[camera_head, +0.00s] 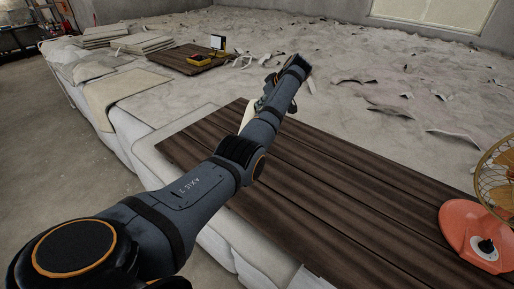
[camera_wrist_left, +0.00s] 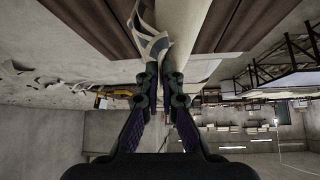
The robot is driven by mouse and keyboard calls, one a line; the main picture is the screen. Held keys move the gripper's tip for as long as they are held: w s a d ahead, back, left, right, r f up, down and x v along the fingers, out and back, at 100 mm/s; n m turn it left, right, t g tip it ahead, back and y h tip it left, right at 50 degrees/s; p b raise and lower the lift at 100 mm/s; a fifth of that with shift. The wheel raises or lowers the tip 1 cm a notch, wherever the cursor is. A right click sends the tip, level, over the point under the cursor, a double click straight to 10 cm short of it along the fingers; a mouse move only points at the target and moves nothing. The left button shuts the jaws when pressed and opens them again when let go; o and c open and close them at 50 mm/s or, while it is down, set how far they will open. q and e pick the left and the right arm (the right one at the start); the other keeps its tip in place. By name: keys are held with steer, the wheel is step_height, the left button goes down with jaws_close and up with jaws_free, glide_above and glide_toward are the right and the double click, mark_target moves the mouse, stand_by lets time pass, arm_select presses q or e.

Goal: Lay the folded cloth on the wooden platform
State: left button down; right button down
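The wooden platform (camera_head: 350,195) is a dark brown slab of long planks, lying across the middle and right of the head view. My left arm reaches over its far left part. My left gripper (camera_wrist_left: 163,76) has its fingertips close together on the cloth (camera_wrist_left: 192,30), which is beige with a patterned strip and extends away from the fingers. The platform (camera_wrist_left: 88,22) shows behind the cloth in the wrist view. In the head view only a pale sliver of cloth (camera_head: 247,121) shows beside my arm, which hides most of it. My right gripper is not in view.
An orange-based fan (camera_head: 470,234) stands on the platform's right end. A smaller wooden board (camera_head: 188,59) with a yellow item (camera_head: 199,59) lies further back. Stacked pale boards (camera_head: 105,36) are at the back left. The platform's middle is bare.

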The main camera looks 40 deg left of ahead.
arm_select(q)
steer(key=w+a+r+m+t+h, duration=0.2)
steer(key=w+a+m+t+h, duration=0.3)
steer(key=w+a+m, duration=0.3)
steer(key=shift+r+m+t+h, duration=0.15)
steer(key=shift+m+t+h, duration=0.35)
steer(key=shift+m, duration=1.9)
steer(key=s+d+f, duration=0.4)
steer(key=s+f, duration=0.2)
steer(key=s+d+f, duration=0.4)
steer(key=s+f, duration=0.2)
steer(key=s, duration=0.1)
steer(key=s+d+f, duration=0.4)
steer(key=s+f, duration=0.2)
steer(key=shift+s+d+f, duration=0.25)
steer(key=c, duration=1.1)
jaws_free()
